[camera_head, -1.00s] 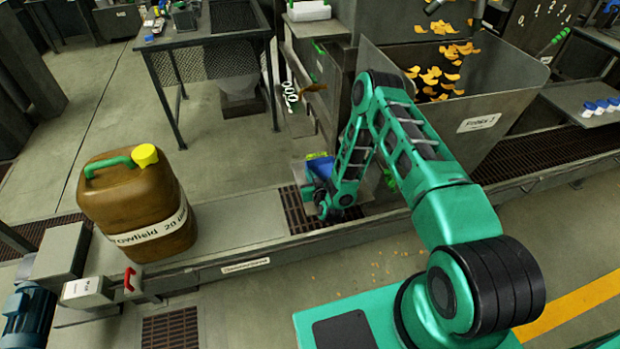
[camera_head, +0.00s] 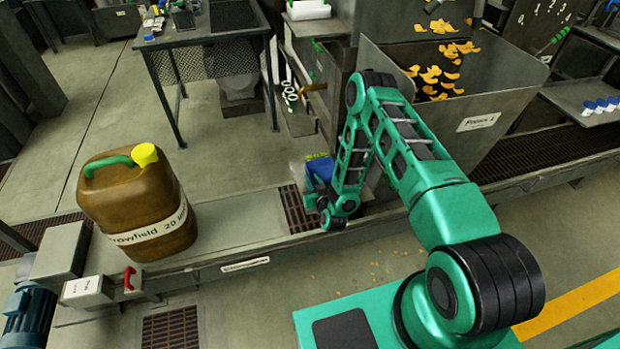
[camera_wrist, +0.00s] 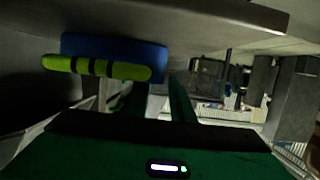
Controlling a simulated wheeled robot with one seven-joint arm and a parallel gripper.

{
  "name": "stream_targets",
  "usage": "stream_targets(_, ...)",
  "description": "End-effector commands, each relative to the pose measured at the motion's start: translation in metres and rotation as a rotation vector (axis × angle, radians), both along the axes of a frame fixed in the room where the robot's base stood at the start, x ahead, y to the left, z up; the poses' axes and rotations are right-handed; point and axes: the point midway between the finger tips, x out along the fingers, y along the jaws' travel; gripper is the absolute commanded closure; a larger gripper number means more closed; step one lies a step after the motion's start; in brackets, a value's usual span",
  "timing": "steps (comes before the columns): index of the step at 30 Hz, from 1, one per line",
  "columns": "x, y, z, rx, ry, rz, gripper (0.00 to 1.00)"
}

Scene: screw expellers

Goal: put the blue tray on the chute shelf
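The blue tray (camera_wrist: 140,50) shows in the wrist view at upper left, with a thick yellow-green bar (camera_wrist: 95,67) across its near side. In the head view, a blue surface with a yellow-green edge, likely the same tray (camera_head: 322,168), shows low beside the press, partly hidden by my arm. My gripper (camera_wrist: 157,103) shows two green fingers apart, with a light gap between them and nothing visibly held. The tray is beyond the fingers and toward the left. I cannot tell whether they touch. I cannot identify the chute shelf for certain.
A dark overhanging surface (camera_wrist: 200,14) spans the top of the wrist view. A brown canister (camera_head: 138,205) stands on the ledge at left. A metal hopper (camera_head: 480,115) with orange pieces stands behind my arm. A mesh-sided table (camera_head: 205,60) is at the back.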

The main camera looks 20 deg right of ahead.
Motion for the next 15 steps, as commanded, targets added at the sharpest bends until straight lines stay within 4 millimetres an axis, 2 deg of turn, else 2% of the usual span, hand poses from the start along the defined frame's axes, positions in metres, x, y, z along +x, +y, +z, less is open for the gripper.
stream_targets(6,-0.043,0.001,0.012,0.0,0.004,0.002,0.78)
stream_targets(10,-0.061,0.0,0.018,-0.001,0.003,0.001,0.78)
stream_targets(15,-0.075,0.0,0.022,0.001,0.002,0.0,0.78)
